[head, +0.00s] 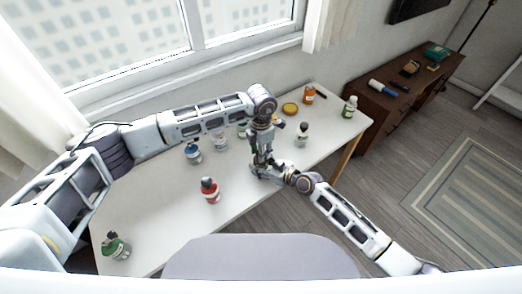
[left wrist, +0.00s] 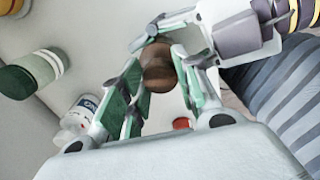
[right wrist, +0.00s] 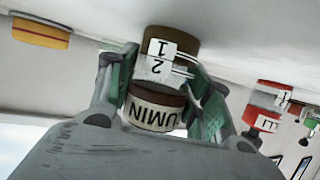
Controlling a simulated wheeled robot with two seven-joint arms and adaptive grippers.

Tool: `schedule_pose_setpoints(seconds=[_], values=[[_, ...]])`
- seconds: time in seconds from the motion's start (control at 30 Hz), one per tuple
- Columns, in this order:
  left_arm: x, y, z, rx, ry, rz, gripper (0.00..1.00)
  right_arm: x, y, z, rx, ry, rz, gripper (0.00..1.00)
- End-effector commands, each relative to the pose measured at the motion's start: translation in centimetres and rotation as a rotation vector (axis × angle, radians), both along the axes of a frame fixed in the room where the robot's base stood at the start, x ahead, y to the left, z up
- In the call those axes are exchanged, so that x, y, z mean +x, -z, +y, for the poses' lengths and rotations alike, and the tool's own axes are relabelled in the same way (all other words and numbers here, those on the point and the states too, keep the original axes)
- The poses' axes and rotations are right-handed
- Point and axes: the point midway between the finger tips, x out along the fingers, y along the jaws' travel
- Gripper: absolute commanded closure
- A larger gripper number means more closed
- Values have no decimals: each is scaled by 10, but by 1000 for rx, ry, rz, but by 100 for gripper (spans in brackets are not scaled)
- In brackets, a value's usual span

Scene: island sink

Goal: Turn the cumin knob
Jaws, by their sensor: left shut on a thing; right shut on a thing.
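The cumin container (right wrist: 153,112) shows in the right wrist view, upside down, with a brown band and a white label reading "UMIN". Farther along it is a brown part with a white label (right wrist: 160,60) marked 1 and 2. My right gripper (right wrist: 160,85) is shut on the container, one green-padded finger on each side. In the left wrist view a round brown end (left wrist: 157,66) of it sits between the fingers of my left gripper (left wrist: 160,85), which is shut on it. My right gripper also shows there, coming from the upper right. In the head view both grippers meet and largely hide the container.
On the white table (head: 160,235) stand a red bottle (head: 210,190), a blue-capped bottle (head: 193,152), a green-capped bottle (head: 115,246), a dark-capped bottle (head: 302,136) and an orange bottle (head: 308,94). A dark cabinet (head: 385,125) stands at the right. The front left tabletop is mostly clear.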

Motion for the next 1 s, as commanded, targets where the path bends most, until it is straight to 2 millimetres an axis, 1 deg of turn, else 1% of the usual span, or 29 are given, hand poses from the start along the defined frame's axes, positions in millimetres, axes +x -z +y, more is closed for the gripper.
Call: schedule_pose_setpoints(seconds=[0.27, 1.0], values=[[0, 0, 1, 1, 53, 0, 92, 0, 0, 0, 0, 0, 0, 77], [0, -1, 0, 1, 444, -2, 92, 0, 0, 0, 0, 0, 0, 77]])
